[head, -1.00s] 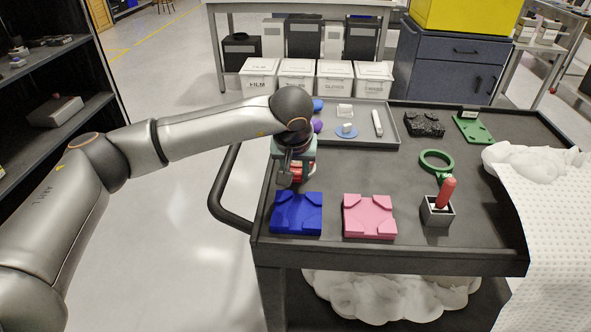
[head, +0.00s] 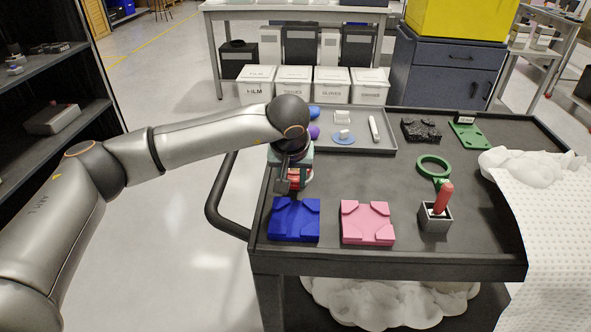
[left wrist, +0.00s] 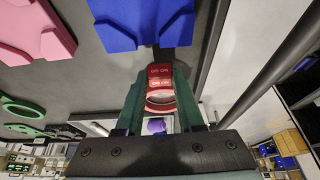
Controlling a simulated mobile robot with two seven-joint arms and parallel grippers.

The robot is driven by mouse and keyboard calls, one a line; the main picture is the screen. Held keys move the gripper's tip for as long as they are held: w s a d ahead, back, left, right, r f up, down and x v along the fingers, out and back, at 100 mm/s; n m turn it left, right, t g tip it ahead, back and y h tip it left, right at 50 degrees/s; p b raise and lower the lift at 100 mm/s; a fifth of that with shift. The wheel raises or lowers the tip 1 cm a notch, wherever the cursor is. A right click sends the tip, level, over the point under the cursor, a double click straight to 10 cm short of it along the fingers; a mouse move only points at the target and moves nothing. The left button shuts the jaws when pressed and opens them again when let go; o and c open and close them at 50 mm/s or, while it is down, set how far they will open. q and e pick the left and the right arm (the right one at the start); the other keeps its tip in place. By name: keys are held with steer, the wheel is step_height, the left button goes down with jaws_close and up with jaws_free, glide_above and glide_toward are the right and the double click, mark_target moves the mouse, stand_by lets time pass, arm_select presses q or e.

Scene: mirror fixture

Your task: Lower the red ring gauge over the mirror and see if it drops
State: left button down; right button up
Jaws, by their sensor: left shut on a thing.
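My left gripper (head: 291,188) is shut on the red ring gauge (left wrist: 160,84), whose printed handle sits between the green fingers in the left wrist view. In the head view the red gauge (head: 296,178) shows only in part behind the gripper. The gripper is just behind the blue fixture block (head: 295,220), at the cart's left side. I cannot clearly make out a mirror; the blocks show no plain mirror surface. My right gripper is not in view.
A pink block (head: 367,223) lies right of the blue one. A green ring gauge (head: 433,167) and a red-handled tool in a grey holder (head: 434,219) stand further right. A grey tray (head: 384,145) with small parts lies behind. The cart's middle is bare.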

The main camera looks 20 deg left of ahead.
arm_select(q)
steer(key=shift+r+p, duration=1.5)
steer(key=shift+r, duration=0.95)
